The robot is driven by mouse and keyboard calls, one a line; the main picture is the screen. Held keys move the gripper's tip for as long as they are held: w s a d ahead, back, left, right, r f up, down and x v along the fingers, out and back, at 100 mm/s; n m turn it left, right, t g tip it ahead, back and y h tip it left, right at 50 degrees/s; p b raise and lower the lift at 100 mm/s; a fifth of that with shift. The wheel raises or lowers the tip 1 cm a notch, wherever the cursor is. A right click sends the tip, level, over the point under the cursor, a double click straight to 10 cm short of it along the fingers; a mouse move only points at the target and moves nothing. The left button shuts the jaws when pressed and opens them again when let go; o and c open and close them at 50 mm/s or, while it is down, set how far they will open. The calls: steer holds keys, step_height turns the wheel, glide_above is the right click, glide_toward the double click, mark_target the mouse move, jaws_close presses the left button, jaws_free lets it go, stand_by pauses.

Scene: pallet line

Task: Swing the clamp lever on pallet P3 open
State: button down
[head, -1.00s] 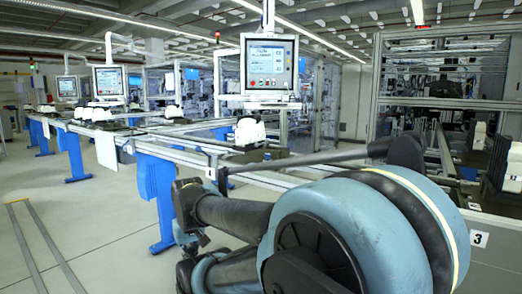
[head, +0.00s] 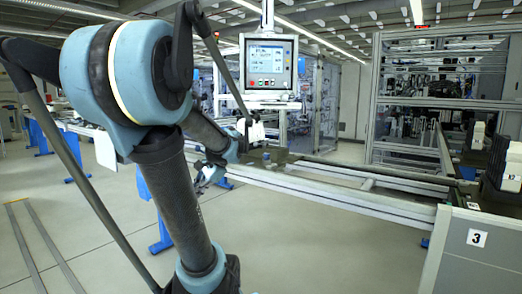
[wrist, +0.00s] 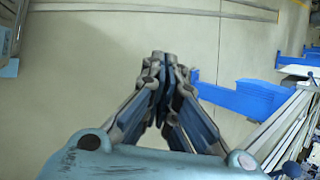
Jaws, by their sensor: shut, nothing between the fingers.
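My gripper (wrist: 166,64) is shut and empty in the wrist view, with bare floor behind its tips. In the head view my gripper (head: 205,180) hangs low beside the conveyor's near edge, left of a dark pallet (head: 285,157) on the line and apart from it. A white part (head: 257,131) stands at that pallet, partly covered by my arm. A small blue piece (head: 267,157) shows at the pallet; I cannot tell whether it is the clamp lever. No P3 label is legible on any pallet. No lever shows in the wrist view.
The conveyor rail (head: 340,192) runs across to a grey cabinet marked 3 (head: 477,238). A screen on a post (head: 269,66) stands behind the line. Blue conveyor legs (wrist: 245,96) are right of my gripper. Floor in front is free.

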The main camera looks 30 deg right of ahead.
steer(key=w+d+r+m+t, duration=0.1)
steer(key=d+r+m+t, duration=0.1)
steer(key=d, duration=0.8)
steer(key=w+d+r+m+t, duration=0.2)
steer(key=d+r+m, duration=0.3)
steer(key=d, duration=0.4)
steer(key=w+d+r+m+t, duration=0.1)
steer(key=d+r+m+t, duration=0.2)
steer(key=d+m, duration=0.3)
steer(key=shift+w+d+r, duration=0.1)
steer(key=shift+d, duration=1.1)
steer(key=shift+w+d+r, duration=0.1)
steer(key=shift+d, duration=1.05)
steer(key=s+d+r+m+t+h, duration=0.1)
steer(key=s+d+r+m+t, duration=0.2)
steer(key=d, duration=0.8)
steer(key=m, duration=0.1)
glide_toward(262, 143)
steer(key=w+a, duration=0.1)
steer(key=a, duration=0.1)
steer(key=w+a+f, duration=0.1)
steer(key=a, duration=0.1)
steer(key=w+a+f, duration=0.1)
steer(key=a, duration=0.1)
steer(key=shift+w+a, duration=0.1)
steer(key=shift+a, duration=0.05)
steer(key=shift+w+a, duration=0.1)
